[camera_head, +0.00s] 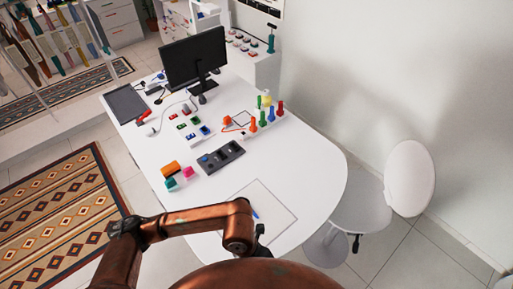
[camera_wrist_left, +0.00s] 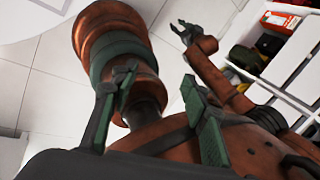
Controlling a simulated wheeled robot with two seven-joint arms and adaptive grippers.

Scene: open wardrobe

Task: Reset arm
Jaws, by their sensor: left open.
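My left arm, copper-coloured, comes in from the lower left of the head view and bends over the near edge of the white table (camera_head: 310,165). Its dark left gripper (camera_head: 262,240) is partly hidden behind the wrist near the table's front edge. In the left wrist view the left gripper (camera_wrist_left: 160,82) shows two green-padded fingers spread apart with nothing held between them. Behind them are copper parts of my own body. A second, small dark gripper at the end of a copper arm, my right gripper (camera_wrist_left: 187,33), is too small to judge.
The table holds a monitor (camera_head: 195,57), a dark grey tray (camera_head: 220,156), coloured blocks and upright coloured pieces. A white chair (camera_head: 410,178) stands at the right. A patterned rug (camera_head: 60,225) lies left. A white shelf (camera_wrist_left: 288,65) with items stands right in the wrist view.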

